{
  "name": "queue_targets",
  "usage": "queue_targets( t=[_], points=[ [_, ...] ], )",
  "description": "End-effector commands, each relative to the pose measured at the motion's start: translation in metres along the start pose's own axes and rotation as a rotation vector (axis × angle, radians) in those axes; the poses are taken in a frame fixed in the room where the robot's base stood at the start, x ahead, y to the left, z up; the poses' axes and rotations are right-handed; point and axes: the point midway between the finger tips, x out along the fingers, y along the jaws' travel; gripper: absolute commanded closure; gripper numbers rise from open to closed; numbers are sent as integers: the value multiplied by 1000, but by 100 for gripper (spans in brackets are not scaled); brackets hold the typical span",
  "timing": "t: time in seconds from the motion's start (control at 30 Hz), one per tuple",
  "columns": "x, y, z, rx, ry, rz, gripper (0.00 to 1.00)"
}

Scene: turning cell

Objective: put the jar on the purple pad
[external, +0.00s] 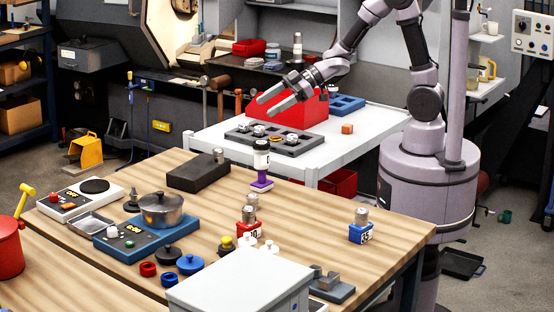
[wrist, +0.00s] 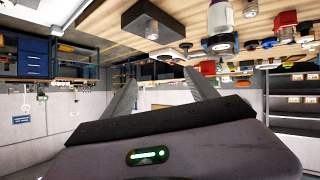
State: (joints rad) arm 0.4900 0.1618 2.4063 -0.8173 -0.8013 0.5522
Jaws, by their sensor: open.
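The jar (external: 261,157), pale with a dark top, stands upright at the far edge of the wooden table. Directly beneath it is the purple pad (external: 261,184), and the jar appears to rest on it. In the wrist view, which is upside down, the jar (wrist: 220,25) has the purple pad (wrist: 221,3) at its table end. My gripper (external: 264,106) is open and empty, raised behind the jar and apart from it, near the red bin. Its two spread fingers also show in the wrist view (wrist: 159,79) with nothing between them.
A dark block (external: 198,172) lies left of the jar. A pot (external: 160,209) on a blue hotplate and small weights in red (external: 249,228) and blue (external: 360,233) holders stand nearer. Behind, a white cart (external: 350,135) carries a red bin (external: 300,113) and a dark tray.

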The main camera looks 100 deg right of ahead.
Motion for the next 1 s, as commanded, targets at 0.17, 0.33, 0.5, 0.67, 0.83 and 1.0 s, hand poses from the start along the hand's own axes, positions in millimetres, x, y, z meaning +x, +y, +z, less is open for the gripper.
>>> queue_targets(
  t=[0.17, 0.33, 0.5, 0.67, 0.83, 1.0],
  points=[
    [-107, -14, -23, 343, -240, 340, 33],
    [-187, -135, 6, 687, -469, 158, 33],
    [-217, -187, 12, 781, -559, 24, 33],
    [-218, -188, 13, 786, -564, 20, 33],
    [-209, -191, 28, 786, -563, 23, 33],
    [-211, -190, 24, 786, -563, 23, 33]
  ],
)
